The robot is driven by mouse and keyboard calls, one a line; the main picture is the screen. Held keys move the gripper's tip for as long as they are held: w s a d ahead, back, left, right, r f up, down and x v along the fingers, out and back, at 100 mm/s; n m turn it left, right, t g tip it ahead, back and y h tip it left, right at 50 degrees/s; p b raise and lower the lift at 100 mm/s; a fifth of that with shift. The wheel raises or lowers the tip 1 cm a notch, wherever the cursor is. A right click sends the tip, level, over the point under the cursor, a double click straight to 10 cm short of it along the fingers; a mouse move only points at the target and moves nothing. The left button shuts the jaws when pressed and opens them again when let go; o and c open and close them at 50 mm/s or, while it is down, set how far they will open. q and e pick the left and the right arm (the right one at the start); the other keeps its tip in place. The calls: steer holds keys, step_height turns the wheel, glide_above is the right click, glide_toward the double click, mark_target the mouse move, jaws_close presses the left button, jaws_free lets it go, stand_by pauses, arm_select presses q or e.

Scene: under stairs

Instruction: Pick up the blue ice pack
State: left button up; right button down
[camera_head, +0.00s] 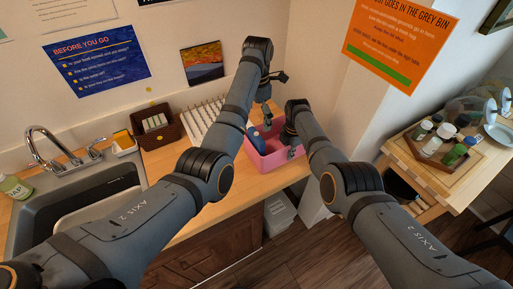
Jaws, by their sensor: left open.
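A blue ice pack (256,140) stands in a pink bin (267,164) on the wooden counter, near its left side; part of it is hidden by my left arm. My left gripper (268,120) is open and points down over the back of the bin, just right of and above the ice pack. I cannot tell whether it touches the pack. My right gripper (291,153) is at the right side of the bin, pointing down. Its fingers are dark and small, and I cannot tell whether they are open or shut.
A white drying rack (205,118) and a brown basket (157,129) stand left of the bin. The sink (95,188) is at the left. A wooden cart (430,185) with a tray of jars (440,145) stands at the right. The wall rises close behind the counter.

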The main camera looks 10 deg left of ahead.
mark_target(256, 134)
arm_select(q)
step_height(256, 134, down, 9)
steer(key=shift+w+a+f, duration=0.1)
steer(key=shift+a, duration=0.05)
steer(key=c, duration=1.5)
steer(key=shift+o, duration=0.2)
step_height(256, 134, up, 10)
steer(key=shift+r, duration=0.1)
arm_select(e)
steer(key=c, duration=1.4)
jaws_free()
steer(key=shift+c, duration=0.2)
steer(key=shift+r, duration=0.1)
step_height(256, 134, up, 12)
steer(key=shift+f, duration=0.1)
